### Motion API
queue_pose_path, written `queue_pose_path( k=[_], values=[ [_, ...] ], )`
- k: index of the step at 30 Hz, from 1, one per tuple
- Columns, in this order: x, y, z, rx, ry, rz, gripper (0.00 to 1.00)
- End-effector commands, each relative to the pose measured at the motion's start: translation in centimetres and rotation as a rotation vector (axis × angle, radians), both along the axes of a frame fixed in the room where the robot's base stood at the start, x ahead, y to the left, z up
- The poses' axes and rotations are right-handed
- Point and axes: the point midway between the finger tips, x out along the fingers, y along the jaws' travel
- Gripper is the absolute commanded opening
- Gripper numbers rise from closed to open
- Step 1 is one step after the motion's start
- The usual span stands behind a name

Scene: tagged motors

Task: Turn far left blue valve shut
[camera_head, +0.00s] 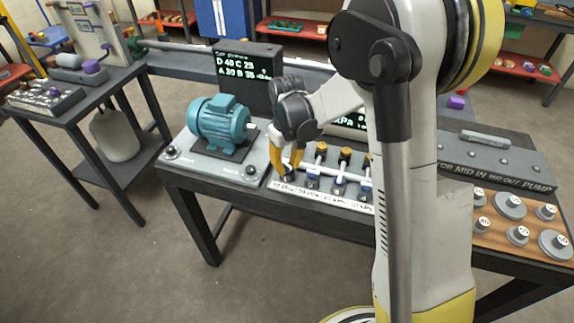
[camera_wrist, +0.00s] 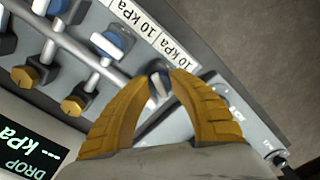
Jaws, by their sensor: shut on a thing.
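My gripper (camera_head: 287,172) reaches down over the far left end of the valve row, its two yellow fingers closed in on the far left blue valve. Most of this valve is hidden by the fingers in the head view. Its neighbour, another blue valve (camera_wrist: 110,42), is clear of the fingers. It also shows in the head view (camera_head: 313,179).
Brass knobs (camera_wrist: 75,104) stand behind the blue valves. A label strip reading 10 kPa (camera_wrist: 160,38) runs along the front. A teal motor (camera_head: 219,122) stands left of my gripper, and a dark display (camera_head: 248,72) behind it. Grey weights (camera_head: 510,205) lie at the right.

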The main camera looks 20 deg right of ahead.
Motion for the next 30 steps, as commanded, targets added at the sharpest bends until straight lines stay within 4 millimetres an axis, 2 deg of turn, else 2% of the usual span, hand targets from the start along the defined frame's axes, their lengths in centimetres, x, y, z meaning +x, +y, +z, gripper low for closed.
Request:
queue_pose_path(
  k=[6, 15, 30],
  values=[
    [-0.06, -0.03, -0.03, 0.0, 0.002, 0.188, 0.0],
    [-0.07, -0.05, -0.03, 0.0, 0.002, 0.382, 0.0],
    [-0.07, -0.06, -0.04, 0.0, 0.002, 0.486, 0.0]
  ],
)
